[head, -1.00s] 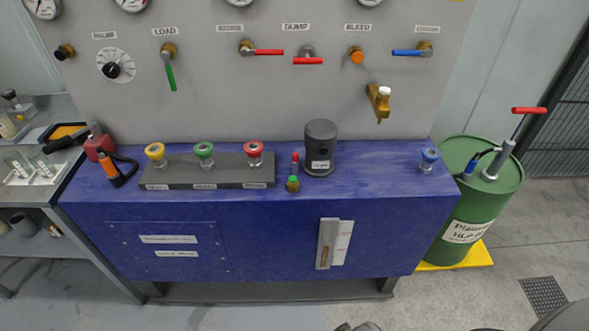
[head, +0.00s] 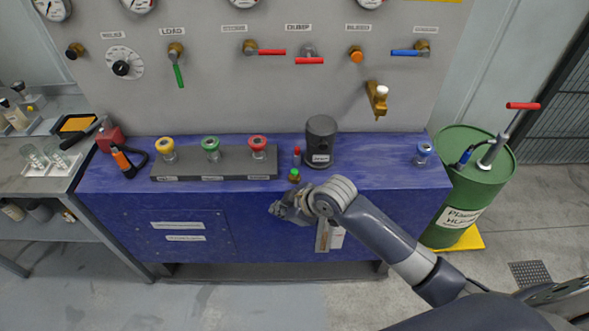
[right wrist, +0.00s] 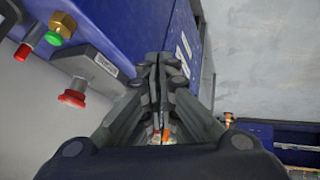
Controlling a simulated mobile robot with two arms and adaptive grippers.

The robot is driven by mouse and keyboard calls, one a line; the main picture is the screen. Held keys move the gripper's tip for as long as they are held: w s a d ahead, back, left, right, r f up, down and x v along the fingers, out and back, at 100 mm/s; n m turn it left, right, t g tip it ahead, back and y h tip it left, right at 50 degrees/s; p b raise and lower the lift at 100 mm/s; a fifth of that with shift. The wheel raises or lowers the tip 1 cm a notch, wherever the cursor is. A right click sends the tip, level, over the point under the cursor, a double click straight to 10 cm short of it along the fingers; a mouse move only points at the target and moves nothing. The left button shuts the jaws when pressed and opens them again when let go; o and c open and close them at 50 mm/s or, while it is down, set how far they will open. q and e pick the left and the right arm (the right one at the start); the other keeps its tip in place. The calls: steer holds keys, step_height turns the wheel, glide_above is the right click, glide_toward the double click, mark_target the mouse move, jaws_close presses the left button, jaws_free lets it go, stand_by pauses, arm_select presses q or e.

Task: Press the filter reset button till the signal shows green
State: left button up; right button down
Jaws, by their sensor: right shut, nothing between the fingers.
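On the blue bench stands a dark grey cylinder (head: 320,140) with a white label. Just left of it are a small red-topped part (head: 297,153) and, in front, a small green-topped fitting (head: 294,175). Which of these is the reset button and which the signal I cannot tell. In the right wrist view a red-tipped part (right wrist: 23,52) and a green-ringed brass fitting (right wrist: 58,30) show at the upper left. My right gripper (head: 277,209) is shut and empty, in front of the bench's front edge, below and apart from the green-topped fitting. My left gripper is out of view.
A grey block (head: 215,177) with yellow, green and red caps lies to the left on the blue bench (head: 380,175). A brass tap (head: 377,98) juts from the panel above. A green drum (head: 470,180) stands at right. The bench's right half is mostly clear.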

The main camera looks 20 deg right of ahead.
steer(key=w+d+r+n, duration=0.2)
steer(key=w+d+r, duration=0.15)
steer(key=w, duration=0.55)
step_height(320, 180, up, 4)
steer(key=t, duration=0.2)
glide_above(293, 173)
steer(key=shift+r+n, duration=0.15)
steer(key=shift+n, duration=0.15)
step_height(293, 173, down, 8)
steer(key=b, duration=0.7)
steer(key=shift+f, duration=0.4)
steer(key=shift+f+b, duration=0.35)
steer(key=shift+f, duration=0.1)
